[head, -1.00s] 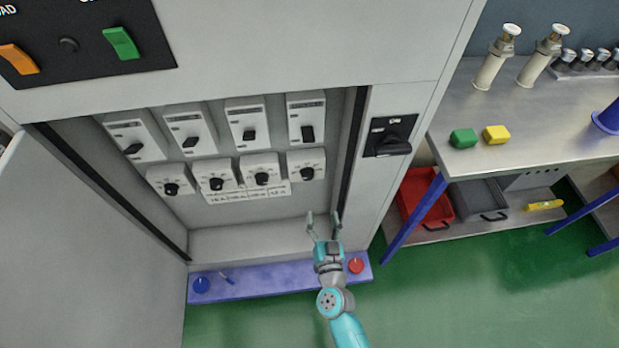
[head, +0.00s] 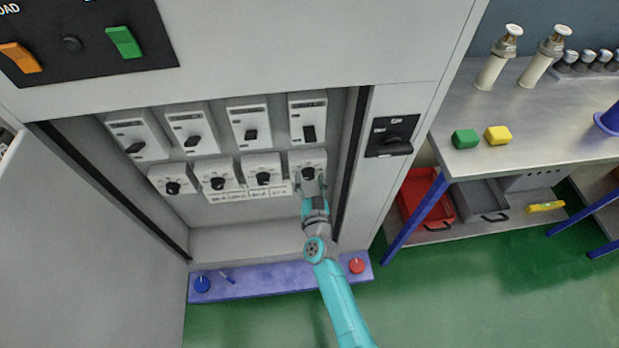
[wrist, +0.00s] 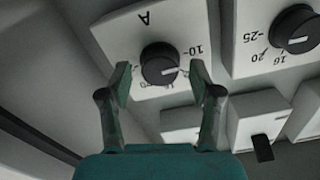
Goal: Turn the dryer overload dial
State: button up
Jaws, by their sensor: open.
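A black dial (wrist: 160,64) on a white overload relay (wrist: 197,18) sits between the fingertips of my gripper (wrist: 160,80) in the wrist view. The fingers are open, one on each side of the knob; I cannot tell whether they touch it. The dial's pale pointer mark aims right, just below the 10 mark. In the head view my gripper (head: 312,185) is at the rightmost relay (head: 306,156) of the lower row and partly covers its dial. A neighbouring dial (wrist: 294,30) shows at right in the wrist view.
Several breakers with black switches (head: 308,120) form the row above. The cabinet's right frame carries a black rotary switch (head: 391,140). A blue ledge (head: 262,278) with a red knob (head: 356,266) lies below. A bench (head: 545,110) stands at right.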

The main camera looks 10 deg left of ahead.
jog(key=shift+w+a, duration=0.1)
jog(key=shift+w, duration=0.35)
jog(key=c, duration=1.1)
jog(key=shift+c, duration=0.2)
jog(key=shift+m, duration=0.4)
jog(key=m, duration=0.3)
jog(key=shift+m, duration=2.5)
